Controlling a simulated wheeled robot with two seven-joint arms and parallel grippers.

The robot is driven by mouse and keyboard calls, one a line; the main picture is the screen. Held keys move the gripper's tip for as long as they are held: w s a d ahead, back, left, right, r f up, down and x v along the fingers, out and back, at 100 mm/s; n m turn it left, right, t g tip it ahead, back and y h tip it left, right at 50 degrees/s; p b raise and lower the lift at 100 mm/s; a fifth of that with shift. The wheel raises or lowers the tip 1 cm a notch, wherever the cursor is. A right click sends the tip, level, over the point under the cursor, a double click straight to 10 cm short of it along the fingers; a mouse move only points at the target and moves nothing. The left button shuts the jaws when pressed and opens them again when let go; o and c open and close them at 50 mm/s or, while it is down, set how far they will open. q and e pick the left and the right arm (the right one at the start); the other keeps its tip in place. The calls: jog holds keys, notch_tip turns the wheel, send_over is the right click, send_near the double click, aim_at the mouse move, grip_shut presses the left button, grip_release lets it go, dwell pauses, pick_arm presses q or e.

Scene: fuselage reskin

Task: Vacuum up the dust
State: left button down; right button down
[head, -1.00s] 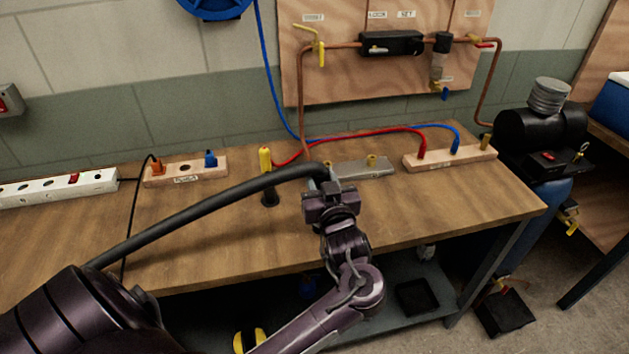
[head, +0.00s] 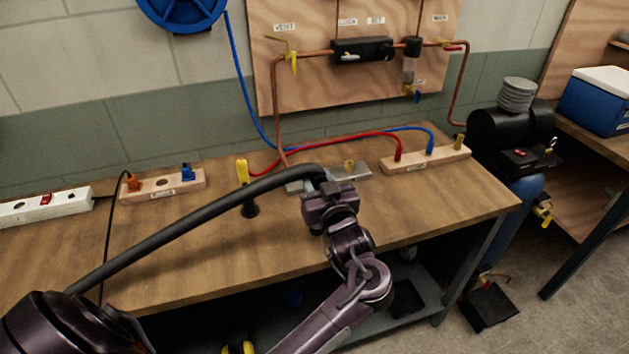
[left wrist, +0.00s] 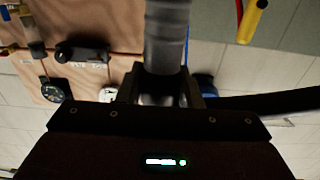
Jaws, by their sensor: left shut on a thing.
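My left gripper (head: 326,190) is above the front part of the wooden workbench (head: 200,235). It is shut on the end of a black vacuum hose (head: 190,225), which runs down to the lower left. In the left wrist view the grey tube end of the hose (left wrist: 167,35) stands between the fingers (left wrist: 165,85). In the head view the gripper hides the tip of the hose. A grey metal plate (head: 350,174) lies on the bench just behind the gripper. I cannot make out any dust. My right gripper is not in view.
A yellow-handled tool (head: 243,172) stands left of the plate. Wooden socket blocks (head: 165,184) (head: 445,158) and a white power strip (head: 45,207) lie along the back. Red and blue hoses cross behind. A black compressor (head: 515,135) stands right. The front of the bench is clear.

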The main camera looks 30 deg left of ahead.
pick_arm(q)
jog(key=shift+r+p, duration=2.65)
jog(key=shift+r, duration=0.45)
jog(key=shift+r+p, duration=0.3)
